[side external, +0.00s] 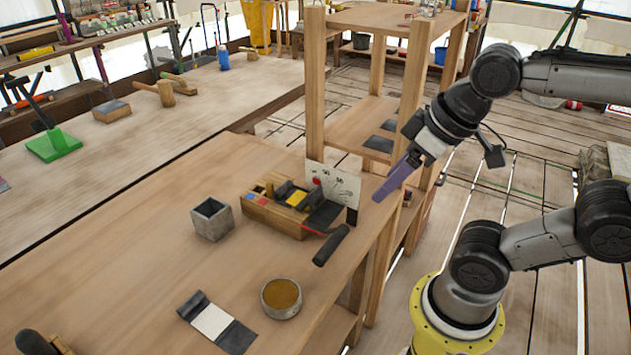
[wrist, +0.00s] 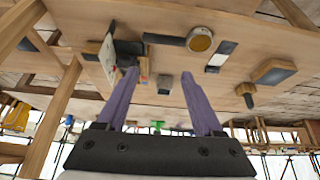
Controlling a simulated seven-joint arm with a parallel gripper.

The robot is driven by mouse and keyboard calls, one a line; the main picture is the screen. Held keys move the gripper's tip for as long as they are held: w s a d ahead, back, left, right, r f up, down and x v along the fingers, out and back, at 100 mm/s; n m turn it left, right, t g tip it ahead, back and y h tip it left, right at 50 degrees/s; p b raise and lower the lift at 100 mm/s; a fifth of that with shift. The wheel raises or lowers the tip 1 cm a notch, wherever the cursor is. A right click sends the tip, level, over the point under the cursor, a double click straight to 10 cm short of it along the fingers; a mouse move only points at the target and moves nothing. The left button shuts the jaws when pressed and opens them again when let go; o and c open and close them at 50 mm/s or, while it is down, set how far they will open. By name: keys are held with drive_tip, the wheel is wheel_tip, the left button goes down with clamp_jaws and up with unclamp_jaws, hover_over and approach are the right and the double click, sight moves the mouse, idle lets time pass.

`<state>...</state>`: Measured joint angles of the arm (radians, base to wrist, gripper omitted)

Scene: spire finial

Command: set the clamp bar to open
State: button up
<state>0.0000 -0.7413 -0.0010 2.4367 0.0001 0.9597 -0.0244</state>
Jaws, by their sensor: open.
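A wooden fixture block (side external: 272,214) with red, blue and yellow patches sits on the bench, with black parts on top. A black handle (side external: 331,245) with a red piece at its inner end extends from its front right. This may be the clamp bar; I cannot tell its setting. The handle also shows in the wrist view (wrist: 165,39). A white marked card (side external: 335,187) with a red dot stands behind the block. My gripper (side external: 381,196) has purple fingers, apart and empty in the wrist view (wrist: 160,75). It is in the air right of the card, clear of the fixture.
A grey open box (side external: 211,220) stands left of the fixture. A round tin (side external: 281,298) with brown contents and a black-and-white folded pad (side external: 216,324) lie in front. A wooden shelf post (side external: 315,90) rises behind. The bench's left front is mostly clear.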

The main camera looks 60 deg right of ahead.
drive_tip(key=w+d+r+g, duration=0.1)
drive_tip(key=w+d+r, duration=0.1)
drive_tip(key=w+r, duration=0.35)
drive_tip(key=m+g, duration=0.3)
drive_tip(key=g, duration=0.2)
hover_over(319, 176)
wheel_tip(319, 176, down, 9)
wheel_tip(319, 176, down, 14)
drive_tip(key=shift+a+r, duration=0.1)
drive_tip(key=shift+r, duration=0.1)
clamp_jaws()
drive_tip(key=shift+r, duration=0.1)
